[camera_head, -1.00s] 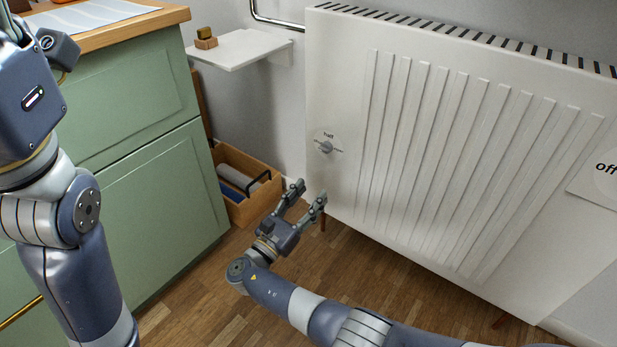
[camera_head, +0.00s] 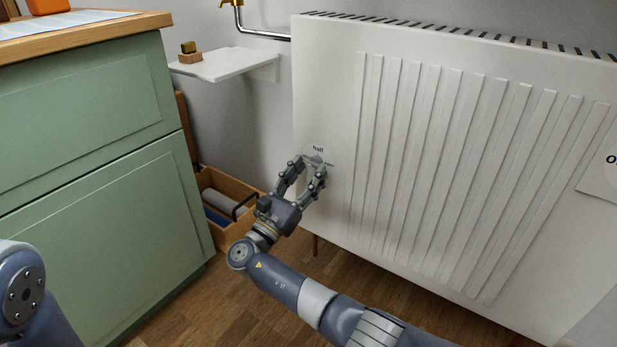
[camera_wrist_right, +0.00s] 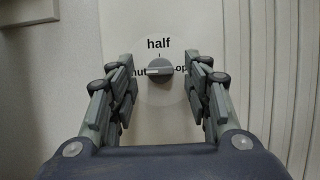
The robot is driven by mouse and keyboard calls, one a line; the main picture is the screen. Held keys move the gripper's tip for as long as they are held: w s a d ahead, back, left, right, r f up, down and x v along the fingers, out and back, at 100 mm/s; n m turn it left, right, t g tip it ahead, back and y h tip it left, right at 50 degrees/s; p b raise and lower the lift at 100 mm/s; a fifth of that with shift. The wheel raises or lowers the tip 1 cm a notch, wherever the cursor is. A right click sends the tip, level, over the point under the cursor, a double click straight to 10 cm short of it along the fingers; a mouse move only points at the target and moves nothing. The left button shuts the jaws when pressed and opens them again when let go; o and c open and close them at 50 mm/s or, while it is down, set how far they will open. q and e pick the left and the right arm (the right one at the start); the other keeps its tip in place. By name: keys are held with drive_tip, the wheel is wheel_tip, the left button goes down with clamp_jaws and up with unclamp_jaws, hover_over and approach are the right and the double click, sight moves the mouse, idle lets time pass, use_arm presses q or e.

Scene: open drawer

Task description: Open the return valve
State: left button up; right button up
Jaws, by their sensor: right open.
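The valve is a small grey knob (camera_wrist_right: 160,71) on a pale round dial, on the left of the white radiator's front. In the head view the knob (camera_head: 318,160) is partly hidden behind my right gripper (camera_head: 307,168). In the right wrist view its bar lies level, with a light mark on the left half toward the partly covered "shut" label. "half" (camera_wrist_right: 159,43) reads above it, and a partly covered "open" label (camera_wrist_right: 181,69) is at right. My right gripper is open, with a finger on either side of the knob; contact cannot be told. My left gripper is out of view.
The ribbed white radiator (camera_head: 440,170) fills the right side. A green cabinet (camera_head: 90,160) stands at left. A wooden box (camera_head: 228,236) sits on the floor between them, below a small white shelf (camera_head: 225,66). The floor (camera_head: 190,300) in front is clear.

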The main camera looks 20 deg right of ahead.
drive_tip(key=shift+w+d+r, duration=0.2)
drive_tip(key=shift+d, duration=0.1)
drive_tip(key=c, duration=1.1)
drive_tip(key=shift+o, duration=0.2)
drive_tip(key=shift+f, duration=0.1)
